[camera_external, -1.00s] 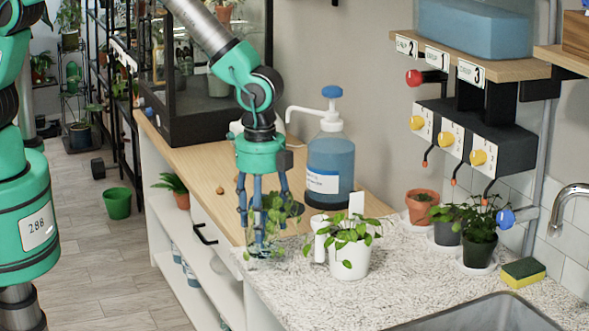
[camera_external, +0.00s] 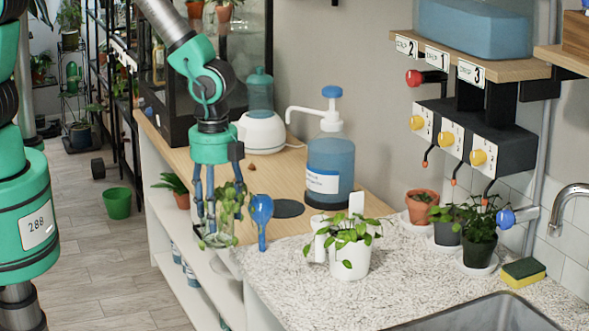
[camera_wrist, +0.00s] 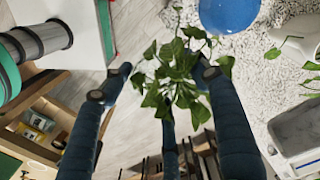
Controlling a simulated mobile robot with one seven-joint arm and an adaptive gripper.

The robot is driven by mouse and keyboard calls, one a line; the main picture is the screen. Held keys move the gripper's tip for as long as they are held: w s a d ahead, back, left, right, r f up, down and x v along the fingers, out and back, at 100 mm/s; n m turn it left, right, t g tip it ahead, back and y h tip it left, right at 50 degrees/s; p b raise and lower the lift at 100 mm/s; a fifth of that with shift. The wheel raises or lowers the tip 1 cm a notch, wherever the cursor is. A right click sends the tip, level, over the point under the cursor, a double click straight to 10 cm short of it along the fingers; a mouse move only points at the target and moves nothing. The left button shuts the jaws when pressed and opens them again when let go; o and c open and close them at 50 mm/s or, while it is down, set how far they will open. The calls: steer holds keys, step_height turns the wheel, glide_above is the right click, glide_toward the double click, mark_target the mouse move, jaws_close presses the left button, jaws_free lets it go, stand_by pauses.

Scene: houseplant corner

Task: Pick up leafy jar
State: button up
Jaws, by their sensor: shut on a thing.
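The leafy jar (camera_external: 224,238) is a clear glass jar with green leafy stems. In the external view it hangs upright in my gripper (camera_external: 218,220), in front of the wooden counter's left edge. The dark blue fingers are closed around it and partly hide the glass. In the wrist view the leaves (camera_wrist: 178,80) fill the space between the fingers of my gripper (camera_wrist: 160,85), with pale floor behind. The glass is mostly hidden there by the leaves.
A blue bulb-shaped object (camera_external: 261,212) stands right of the jar. A white potted plant (camera_external: 349,262), a blue pump bottle (camera_external: 330,165) and several small pots stand farther right, near the sink (camera_external: 480,315). Open floor (camera_external: 110,265) lies left.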

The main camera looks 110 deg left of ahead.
steer(key=shift+s+d+r, duration=0.1)
steer(key=shift+s+d, duration=0.05)
steer(key=shift+s, duration=1.2)
steer(key=shift+s, duration=0.1)
stand_by(0.6)
